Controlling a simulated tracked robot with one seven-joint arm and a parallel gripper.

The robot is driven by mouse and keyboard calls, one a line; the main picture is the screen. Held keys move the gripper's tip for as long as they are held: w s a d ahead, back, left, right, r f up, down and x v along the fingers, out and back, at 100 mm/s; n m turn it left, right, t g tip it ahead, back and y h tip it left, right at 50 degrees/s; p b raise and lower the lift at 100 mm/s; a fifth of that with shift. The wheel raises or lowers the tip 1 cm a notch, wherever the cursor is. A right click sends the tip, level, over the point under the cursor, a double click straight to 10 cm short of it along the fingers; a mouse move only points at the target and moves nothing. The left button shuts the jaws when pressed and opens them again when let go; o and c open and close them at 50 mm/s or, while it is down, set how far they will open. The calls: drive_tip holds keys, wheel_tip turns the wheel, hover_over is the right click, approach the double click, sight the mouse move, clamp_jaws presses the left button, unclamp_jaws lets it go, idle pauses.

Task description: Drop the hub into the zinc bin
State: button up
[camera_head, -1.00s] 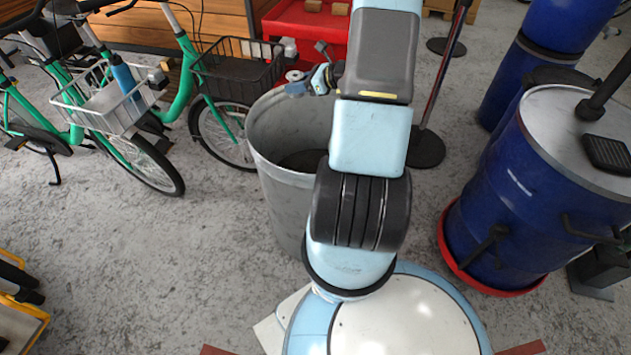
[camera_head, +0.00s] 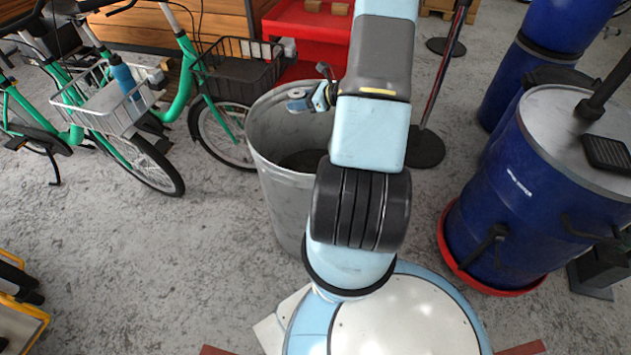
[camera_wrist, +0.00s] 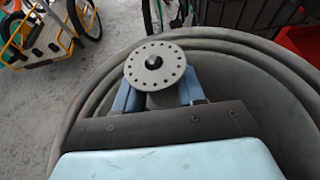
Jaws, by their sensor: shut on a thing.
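The zinc bin (camera_head: 268,125) is a tall grey round metal bin with an open top, just in front of my base. Its curved rim also shows in the wrist view (camera_wrist: 75,75). My gripper (camera_head: 310,100) is over the bin's mouth, inside the rim outline. In the wrist view my gripper (camera_wrist: 156,96) is shut on the hub (camera_wrist: 155,66), a grey disc with a ring of small holes and a dark centre. The hub (camera_head: 298,93) looks small in the head view. My arm hides the right part of the bin.
Green bikes with baskets (camera_head: 240,72) stand behind and left of the bin. A post on a black base (camera_head: 425,147) stands right of the bin, and blue drums (camera_head: 540,190) stand farther right.

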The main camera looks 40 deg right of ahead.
drive_tip(key=o, duration=1.2)
drive_tip(key=v, duration=1.3)
drive_tip(key=shift+s+d, duration=0.3)
drive_tip(key=s+a+r+n+g, duration=0.2)
drive_tip(key=a+r+n+g, duration=0.6)
drive_tip(key=a+r+n, duration=0.75)
drive_tip(key=s+a+r+n+t+h, duration=0.1)
drive_tip(key=s+a+r+n+h, duration=0.1)
drive_tip(key=s+a+r+n, duration=0.2)
drive_tip(key=s+a+r+n+t+h, duration=0.1)
drive_tip(key=s+a+r+n+h, duration=0.2)
drive_tip(key=s+r+n, duration=0.1)
drive_tip(key=s+a+r+n+h, duration=0.2)
drive_tip(key=s+a+r+n, duration=0.2)
drive_tip(key=r, duration=0.4)
drive_tip(key=shift+s+a+n+t+h, duration=0.3)
drive_tip(key=shift+s+n+t+h, duration=0.1)
drive_tip(key=shift+s+n, duration=0.2)
